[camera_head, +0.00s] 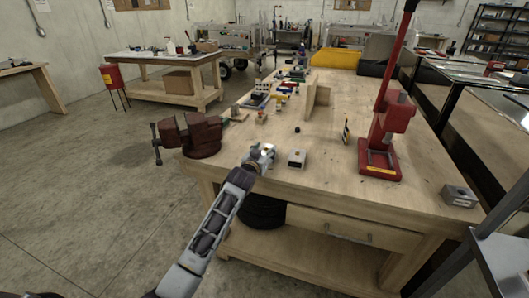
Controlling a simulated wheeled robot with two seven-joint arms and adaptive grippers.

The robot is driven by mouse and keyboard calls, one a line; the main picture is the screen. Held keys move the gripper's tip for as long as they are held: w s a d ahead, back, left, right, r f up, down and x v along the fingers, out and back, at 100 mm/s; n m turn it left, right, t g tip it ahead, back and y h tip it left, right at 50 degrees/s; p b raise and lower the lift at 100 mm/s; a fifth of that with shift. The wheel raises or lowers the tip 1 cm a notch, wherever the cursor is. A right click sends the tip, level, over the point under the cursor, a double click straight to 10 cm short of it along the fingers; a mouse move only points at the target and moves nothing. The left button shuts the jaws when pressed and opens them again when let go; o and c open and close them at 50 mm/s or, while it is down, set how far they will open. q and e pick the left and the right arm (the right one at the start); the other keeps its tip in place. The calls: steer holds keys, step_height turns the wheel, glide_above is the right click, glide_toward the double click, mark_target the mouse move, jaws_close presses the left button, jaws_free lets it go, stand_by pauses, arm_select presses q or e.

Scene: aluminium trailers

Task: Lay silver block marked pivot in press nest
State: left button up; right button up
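A red arbor press (393,112) with a tall lever stands on the right of the wooden bench. Its nest (379,165) is the low framed base; no block shows in it. A small silver block (297,158) with a dark spot on top lies near the bench's front edge. A larger silver block (459,195) lies at the front right corner. Any lettering is too small to read, so I cannot tell which is marked pivot. My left gripper (262,155) is just left of the small block, over the front edge; its finger opening is unclear. My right gripper is out of view.
A dark red vise (198,136) sits at the bench's left corner. A small upright dark and yellow item (346,133) stands left of the press. A wooden upright board (318,97) and several small parts lie farther back. Bench top between small block and press is mostly clear.

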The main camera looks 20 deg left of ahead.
arm_select(q)
steer(key=o, duration=0.4)
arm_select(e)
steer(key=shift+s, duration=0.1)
arm_select(q)
steer(key=shift+r, duration=0.15)
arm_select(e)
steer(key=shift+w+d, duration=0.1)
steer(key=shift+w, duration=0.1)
arm_select(q)
steer(key=shift+s, duration=0.15)
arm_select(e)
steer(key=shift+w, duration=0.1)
